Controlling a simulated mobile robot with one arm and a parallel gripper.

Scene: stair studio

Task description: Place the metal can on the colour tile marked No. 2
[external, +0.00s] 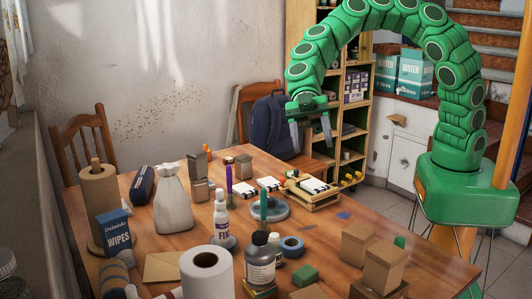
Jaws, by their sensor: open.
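My gripper (312,134) is open and empty, hanging high above the back right part of the wooden table, well apart from the objects. A grey, metallic-looking container (198,168) stands near the table's back middle; I cannot tell for sure that it is the metal can. A smaller similar piece (201,190) stands just in front of it. No number is legible, so I cannot tell which is No. 2.
The wooden table (325,232) is crowded. A white sack (172,205), a wipes box (115,232), a paper roll (206,272), a glue bottle (222,218), a dark-capped bottle (260,262), blue tape (291,246) and cardboard boxes (357,243) stand around. Some room is free at middle right.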

